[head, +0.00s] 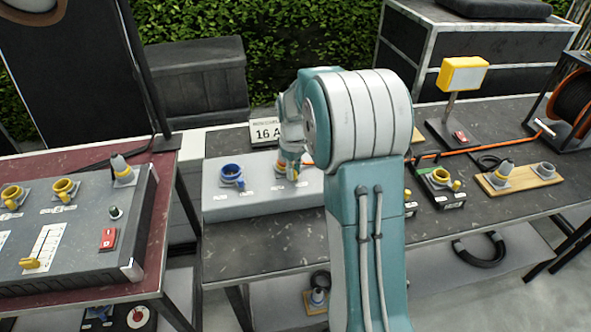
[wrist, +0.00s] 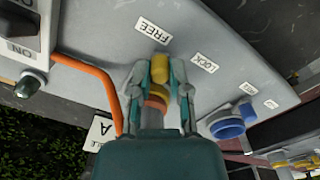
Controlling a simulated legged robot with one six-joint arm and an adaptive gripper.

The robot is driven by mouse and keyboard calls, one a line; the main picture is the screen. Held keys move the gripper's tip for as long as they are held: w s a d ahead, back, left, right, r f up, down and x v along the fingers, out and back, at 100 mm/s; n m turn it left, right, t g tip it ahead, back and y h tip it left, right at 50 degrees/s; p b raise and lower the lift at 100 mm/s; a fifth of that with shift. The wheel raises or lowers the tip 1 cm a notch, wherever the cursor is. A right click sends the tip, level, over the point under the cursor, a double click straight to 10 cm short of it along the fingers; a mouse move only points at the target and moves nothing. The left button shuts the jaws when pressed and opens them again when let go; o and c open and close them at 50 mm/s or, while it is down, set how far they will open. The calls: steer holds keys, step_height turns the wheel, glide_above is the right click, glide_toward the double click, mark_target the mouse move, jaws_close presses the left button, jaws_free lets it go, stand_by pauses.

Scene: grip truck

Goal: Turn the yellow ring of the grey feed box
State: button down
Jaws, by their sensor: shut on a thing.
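The grey feed box (head: 235,203) lies on the dark table in the head view, and its panel (wrist: 222,38) fills the upper part of the wrist view. My gripper (wrist: 161,78) is shut on the yellow ring (wrist: 159,68), with a finger on either side of it. Orange parts show between the fingers just below the yellow. The FREE label (wrist: 154,30) is above the ring and the LOCK label (wrist: 204,62) is to its right. In the head view my arm hides the right part of the box, and my gripper (head: 290,168) is partly covered.
A blue socket (head: 232,174) sits left of the ring on the box; it also shows in the wrist view (wrist: 228,124). An orange cable (wrist: 92,72) runs close to my gripper. A switch (wrist: 22,28) marked ON is at the wrist view's upper left. A card (head: 266,132) stands behind the box.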

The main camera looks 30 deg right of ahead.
steer(key=m, duration=0.1)
steer(key=a+m, duration=0.2)
steer(key=m, duration=0.1)
steer(key=shift+w, duration=0.25)
steer(key=shift+w+a+m, duration=0.25)
steer(key=shift+a+m, duration=0.15)
steer(key=shift+m, duration=0.75)
steer(key=shift+w+a+m, duration=0.25)
steer(key=shift+a+m, duration=0.15)
steer(key=shift+m, duration=0.75)
steer(key=c, duration=0.6)
jaws_free()
steer(key=shift+r, duration=0.1)
step_height(320, 180, up, 12)
steer(key=shift+f, duration=0.15)
